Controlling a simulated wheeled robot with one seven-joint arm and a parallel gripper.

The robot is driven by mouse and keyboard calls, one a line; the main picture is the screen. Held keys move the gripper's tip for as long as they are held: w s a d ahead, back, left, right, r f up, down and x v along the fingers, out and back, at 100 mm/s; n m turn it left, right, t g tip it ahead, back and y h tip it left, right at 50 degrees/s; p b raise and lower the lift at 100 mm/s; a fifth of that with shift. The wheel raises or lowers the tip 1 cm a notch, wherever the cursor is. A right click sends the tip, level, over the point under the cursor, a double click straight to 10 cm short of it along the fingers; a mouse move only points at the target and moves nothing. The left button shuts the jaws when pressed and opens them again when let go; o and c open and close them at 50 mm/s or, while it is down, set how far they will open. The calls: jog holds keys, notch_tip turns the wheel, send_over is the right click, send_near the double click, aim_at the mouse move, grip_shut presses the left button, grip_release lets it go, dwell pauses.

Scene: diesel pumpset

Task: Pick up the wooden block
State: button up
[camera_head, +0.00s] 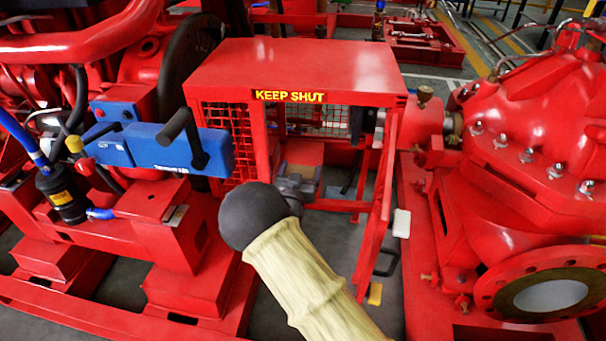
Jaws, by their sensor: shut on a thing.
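My gripper (303,172) is grey and reaches through the open front of the red guard box marked KEEP SHUT. A reddish-brown block (305,152), which looks like the wooden block, shows just beyond the fingers, inside the guard. My gripper is shut on it. The fingertips are small and partly hidden, so the exact contact does not show. My beige-sleeved arm with its dark round joint covers the area in front of the guard.
The red guard box (290,65) has mesh sides, and its door (378,215) stands open to the right of my gripper. A small yellow block (375,293) lies low beside the door. The red pump (520,150) is at right; a blue lever unit (180,148) is at left.

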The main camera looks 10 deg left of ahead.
aim_at(303, 170)
jog(key=shift+d+r+p, duration=0.35)
jog(key=shift+r+p, duration=0.25)
jog(key=shift+p, duration=0.2)
notch_tip(303, 170, up, 6)
jog(key=p, duration=0.3)
jog(key=shift+p, duration=0.35)
jog(key=s+d+p, duration=0.2)
jog(key=s+p, duration=0.3)
jog(key=s, duration=1.4)
jog(key=shift+s+d+f, duration=0.15)
jog(key=shift+s+d, duration=0.1)
jog(key=shift+s, duration=0.05)
jog(key=shift+w, duration=0.15)
